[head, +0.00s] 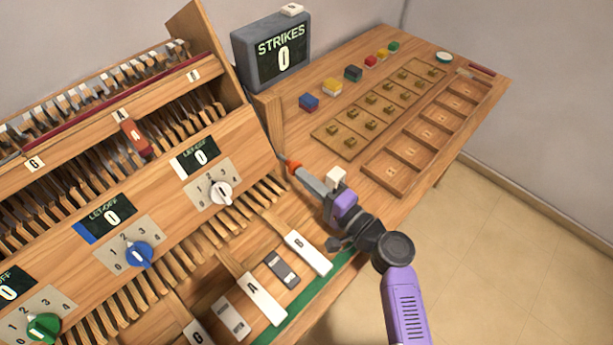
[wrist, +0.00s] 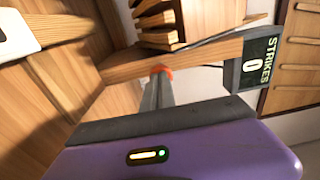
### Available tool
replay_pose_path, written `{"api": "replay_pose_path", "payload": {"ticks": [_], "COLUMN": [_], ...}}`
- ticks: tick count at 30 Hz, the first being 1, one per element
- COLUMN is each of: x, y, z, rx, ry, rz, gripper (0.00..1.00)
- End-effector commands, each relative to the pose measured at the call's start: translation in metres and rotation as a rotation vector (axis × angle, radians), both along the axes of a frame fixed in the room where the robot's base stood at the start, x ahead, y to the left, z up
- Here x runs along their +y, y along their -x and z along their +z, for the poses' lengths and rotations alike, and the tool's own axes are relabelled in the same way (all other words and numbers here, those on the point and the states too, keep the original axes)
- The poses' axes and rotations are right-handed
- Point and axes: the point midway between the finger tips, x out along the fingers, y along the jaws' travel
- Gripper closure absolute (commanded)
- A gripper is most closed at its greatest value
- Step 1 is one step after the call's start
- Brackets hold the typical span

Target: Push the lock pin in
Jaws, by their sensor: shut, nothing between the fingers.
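A small orange knob, the likely lock pin (head: 292,166), shows at the wooden side post of the piano action in the head view. In the wrist view the orange knob (wrist: 161,69) shows just beyond my fingertips, against the wooden post. My gripper (head: 301,173) is shut and empty, its fingers pointing up and left at the knob. The tips overlap the knob in both views; I cannot tell whether they touch it. In the wrist view my gripper (wrist: 158,82) covers the knob's lower part. How far the pin sticks out cannot be told.
A STRIKES display (head: 271,54) reading 0 stands behind the post. A sectioned wooden tray (head: 385,177) and coloured blocks lie to the right. A white dial (head: 221,192) is left of my gripper.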

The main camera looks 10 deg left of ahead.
Motion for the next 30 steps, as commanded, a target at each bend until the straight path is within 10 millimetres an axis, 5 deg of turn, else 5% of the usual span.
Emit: {"api": "replay_pose_path", "payload": {"ticks": [17, 30], "x": [0.025, 0.026], "y": [-0.020, -0.021], "z": [-0.001, 0.001], "rx": [-0.002, -0.003], "ry": [0.001, 0.001], "rz": [0.000, 0.000], "gripper": [1.00, 1.00]}}
